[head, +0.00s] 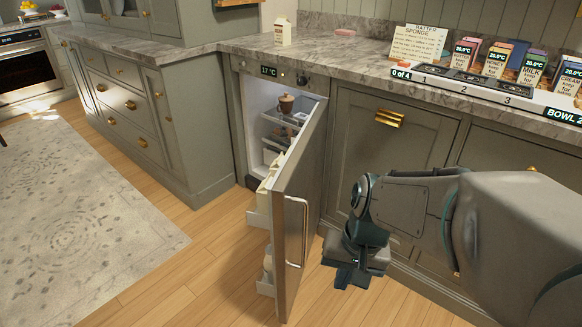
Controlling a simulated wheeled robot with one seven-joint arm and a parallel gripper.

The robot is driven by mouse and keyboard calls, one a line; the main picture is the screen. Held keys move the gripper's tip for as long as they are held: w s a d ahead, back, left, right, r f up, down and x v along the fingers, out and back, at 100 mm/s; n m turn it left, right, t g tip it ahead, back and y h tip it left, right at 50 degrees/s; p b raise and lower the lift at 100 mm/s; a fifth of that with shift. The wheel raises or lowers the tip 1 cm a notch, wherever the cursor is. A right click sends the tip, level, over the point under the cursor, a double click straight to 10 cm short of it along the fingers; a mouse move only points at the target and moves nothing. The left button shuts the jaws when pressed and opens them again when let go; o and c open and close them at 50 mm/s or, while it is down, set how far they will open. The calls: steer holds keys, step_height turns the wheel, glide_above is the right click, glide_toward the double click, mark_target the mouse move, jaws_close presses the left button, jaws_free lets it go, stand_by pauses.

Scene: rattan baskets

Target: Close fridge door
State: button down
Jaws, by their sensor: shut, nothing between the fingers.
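The fridge (243,135) is a small unit built in under the marble counter, with a "17 °C" display above it. Its door (296,200) stands wide open, swung out toward me and hinged on the right side. The door's vertical bar handle (303,232) faces right. Shelves inside hold a brown-topped jar (286,103) and other small items, and racks on the door's inner side hold pale items. My gripper (348,278) is to the right of the door, pointing down near the handle, apart from it as far as I can tell. It is shut and empty.
Grey-green cabinets (390,160) flank the fridge. The counter (345,57) holds a carton (282,32), a recipe card (418,44) and a tray (470,85) with several cartons behind it. Wooden floor (215,255) is clear left of the door, with a rug (80,215) beyond.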

steer(key=w+r+m+y+p, duration=0.5)
steer(key=w+r+m+p, duration=0.35)
steer(key=m+p, duration=0.25)
steer(key=m+t+y+p, duration=0.25)
steer(key=m+p, duration=0.35)
steer(key=m, duration=0.3)
glide_toward(287, 206)
step_height(287, 206, down, 4)
steer(key=shift+t+h, duration=0.35)
steer(key=shift+h, duration=0.1)
steer(key=shift+w+a+r+p, duration=0.1)
steer(key=shift+w+a+p, duration=0.05)
steer(key=shift+a, duration=0.6)
steer(key=shift+w+a+r+p, duration=0.1)
steer(key=shift+a+p, duration=0.1)
steer(key=shift+a, duration=0.55)
steer(key=shift+w+a+r+p, duration=0.1)
steer(key=shift+w+a+p, duration=0.05)
steer(key=shift+a, duration=0.6)
